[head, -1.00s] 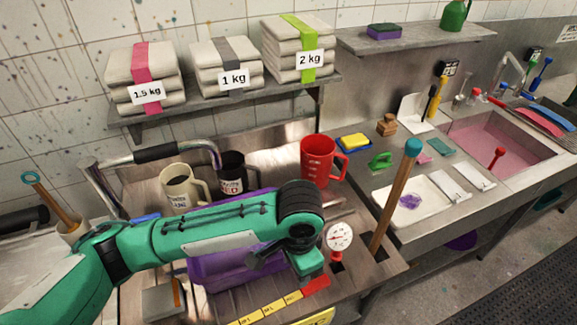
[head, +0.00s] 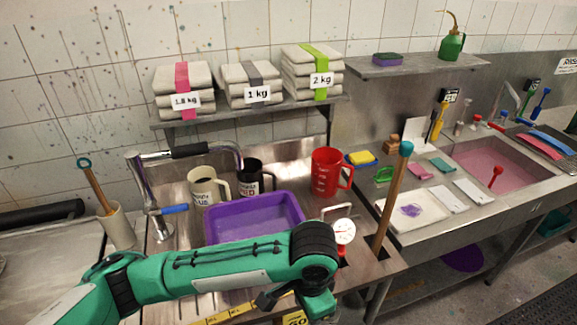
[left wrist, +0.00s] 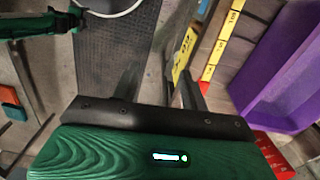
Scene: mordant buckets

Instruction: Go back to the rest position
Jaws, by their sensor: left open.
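My left arm comes in from the left in the head view, across the front of the steel worktop. Its wrist end is by the dial gauge (head: 344,232); the fingers are hidden there. In the left wrist view my left gripper (left wrist: 160,88) is open, its two dark fingers apart with nothing between them. The purple tub (head: 256,197) sits behind the arm on the worktop and also shows at the right of the left wrist view (left wrist: 275,75). My right gripper is not in view.
A red jug (head: 326,172), a cream mug (head: 205,188) and a black mug (head: 249,177) stand behind the tub. A wooden-handled pole (head: 391,200) rises just right of the gauge. A yellow measuring strip (head: 222,315) lies along the front edge. Folded cloth stacks fill the shelf above.

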